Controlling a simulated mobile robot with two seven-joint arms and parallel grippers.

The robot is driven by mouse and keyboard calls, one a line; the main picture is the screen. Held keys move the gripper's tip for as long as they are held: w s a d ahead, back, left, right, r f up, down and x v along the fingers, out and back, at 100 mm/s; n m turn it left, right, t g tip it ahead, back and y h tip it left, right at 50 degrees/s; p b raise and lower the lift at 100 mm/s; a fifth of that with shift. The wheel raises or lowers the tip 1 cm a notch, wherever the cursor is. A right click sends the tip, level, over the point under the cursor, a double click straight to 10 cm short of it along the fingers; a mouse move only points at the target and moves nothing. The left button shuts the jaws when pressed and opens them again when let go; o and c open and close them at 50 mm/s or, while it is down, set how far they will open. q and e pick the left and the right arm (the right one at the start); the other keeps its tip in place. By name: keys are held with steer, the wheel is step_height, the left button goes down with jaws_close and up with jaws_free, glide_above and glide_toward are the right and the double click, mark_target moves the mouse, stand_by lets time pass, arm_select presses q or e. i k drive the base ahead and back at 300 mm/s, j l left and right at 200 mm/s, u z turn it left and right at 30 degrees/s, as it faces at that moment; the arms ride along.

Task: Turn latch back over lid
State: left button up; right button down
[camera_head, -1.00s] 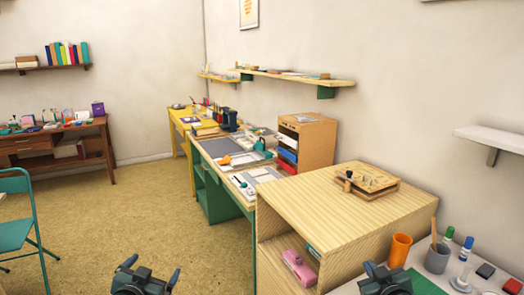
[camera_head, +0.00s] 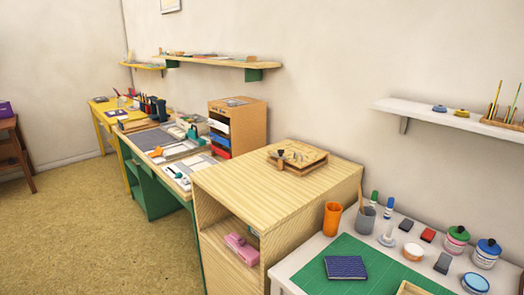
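A low wooden box-like piece (camera_head: 297,163) lies on top of the pale wooden cabinet (camera_head: 262,183) in the middle of the view. Small parts and a dark knob (camera_head: 280,152) show on it. It is too small to tell which part is a latch or a lid, or how a latch is turned. Neither of my grippers is in view.
A white table (camera_head: 297,262) at the right holds a green mat (camera_head: 340,252), a dark blue pad (camera_head: 346,267), an orange cup (camera_head: 332,219), a grey pen cup (camera_head: 365,219) and several jars and pads. A white shelf (camera_head: 425,113) hangs above. Open floor (camera_head: 70,235) lies at left.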

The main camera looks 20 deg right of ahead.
mark_target(281, 152)
steer(key=i+j, duration=0.7)
steer(key=i+j+z, duration=0.2)
steer(key=z, duration=0.3)
steer(key=i+j+z, duration=0.1)
steer(key=j+z, duration=0.4)
